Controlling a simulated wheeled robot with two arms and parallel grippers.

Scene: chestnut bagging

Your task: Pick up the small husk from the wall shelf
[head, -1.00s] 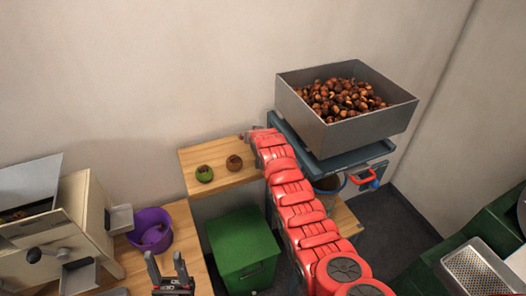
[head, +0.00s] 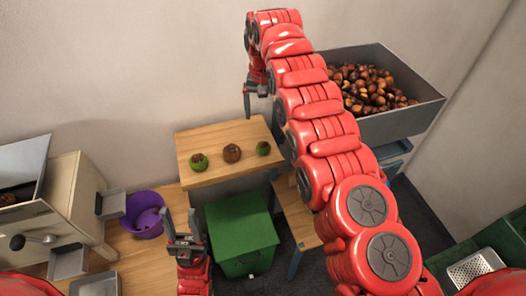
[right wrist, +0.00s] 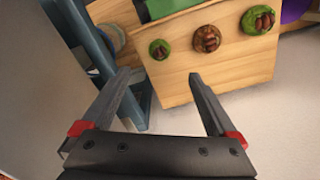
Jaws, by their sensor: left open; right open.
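The wooden wall shelf (head: 215,142) holds three husks in a row. The small green husk (head: 263,148) is at the right end in the head view; it is at the left of the row in the right wrist view (right wrist: 160,50). A brown husk (head: 232,153) is in the middle and a larger green husk (head: 199,162) at the left end. Each shows brown nuts inside. My right gripper (head: 257,103) is open and empty, above the shelf's back edge near the wall, apart from the husks. My left gripper (head: 180,222) is open and empty, low in front of the shelf.
A grey metal bin (head: 420,117) full of chestnuts stands right of the shelf, partly behind my right arm. A green bin (head: 240,232) sits below. A purple bowl (head: 144,222) and a cream machine (head: 70,200) are at left. Bare wall backs the shelf.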

